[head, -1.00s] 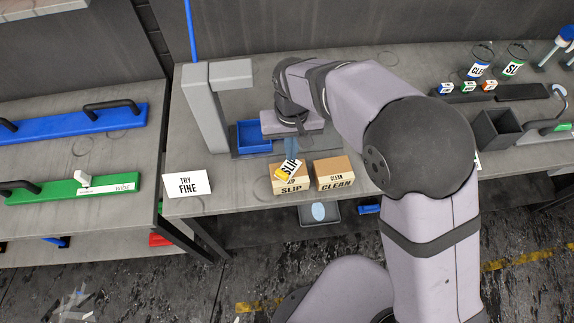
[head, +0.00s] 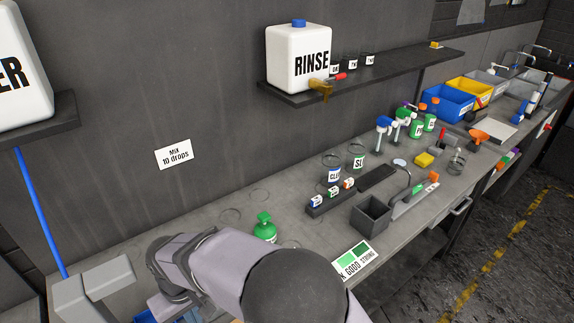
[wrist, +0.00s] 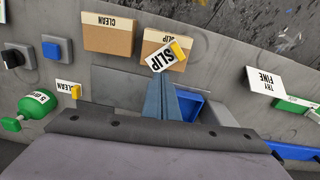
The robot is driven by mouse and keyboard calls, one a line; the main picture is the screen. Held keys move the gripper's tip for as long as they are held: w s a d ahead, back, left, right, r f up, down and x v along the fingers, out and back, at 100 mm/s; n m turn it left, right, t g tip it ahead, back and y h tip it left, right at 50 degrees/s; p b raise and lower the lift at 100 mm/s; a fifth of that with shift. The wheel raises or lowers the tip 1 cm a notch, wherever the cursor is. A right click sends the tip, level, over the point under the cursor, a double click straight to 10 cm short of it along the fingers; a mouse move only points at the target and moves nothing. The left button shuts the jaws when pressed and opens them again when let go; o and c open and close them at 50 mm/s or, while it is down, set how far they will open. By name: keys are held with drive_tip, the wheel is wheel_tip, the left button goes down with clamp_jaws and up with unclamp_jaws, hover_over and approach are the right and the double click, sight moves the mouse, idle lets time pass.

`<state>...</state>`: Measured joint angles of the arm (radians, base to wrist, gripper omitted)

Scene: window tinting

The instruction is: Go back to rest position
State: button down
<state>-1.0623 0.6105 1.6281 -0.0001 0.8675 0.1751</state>
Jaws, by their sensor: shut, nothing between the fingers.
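My gripper (wrist: 162,84) points down over the bench in the wrist view. Its blue-grey fingers are shut and empty, with the tips just short of a white SLIP tag (wrist: 167,60) with a yellow piece. The tag is at a brown box labelled SLIP (wrist: 154,36); whether it rests on or leans against it I cannot tell. A second brown box labelled CLEAN (wrist: 108,38) stands beside it. In the head view my arm fills the bottom edge, and the fingers are out of sight.
A blue bin (wrist: 190,106) and a TRY FINE card (wrist: 265,82) are near the gripper. A green bottle (head: 265,228) stands behind my arm. A grey open box (head: 371,215) and a small rack (head: 329,199) are to the right. A RINSE tank (head: 298,60) sits on a shelf above.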

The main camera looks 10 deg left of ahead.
drive_tip(key=s+d+f+n+g+h, duration=0.1)
drive_tip(key=s+d+f, duration=0.15)
drive_tip(key=d, duration=0.45)
drive_tip(key=s+d+f+h, duration=0.1)
drive_tip(key=s+d+f, duration=0.15)
drive_tip(key=d, duration=0.55)
drive_tip(key=w+d+r+m, duration=0.1)
drive_tip(key=d+r+m, duration=0.1)
drive_tip(key=d, duration=0.6)
drive_tip(key=w+d+r+m+y, duration=0.1)
drive_tip(key=d+r+m, duration=0.1)
drive_tip(key=d+m, duration=0.3)
drive_tip(key=w+d+r+m+b, duration=0.1)
drive_tip(key=w+d+r+m, duration=0.1)
drive_tip(key=d, duration=1.1)
drive_tip(key=shift+r+m+t+y, duration=0.3)
drive_tip(key=shift+r+m+t, duration=0.15)
drive_tip(key=shift+m, duration=0.65)
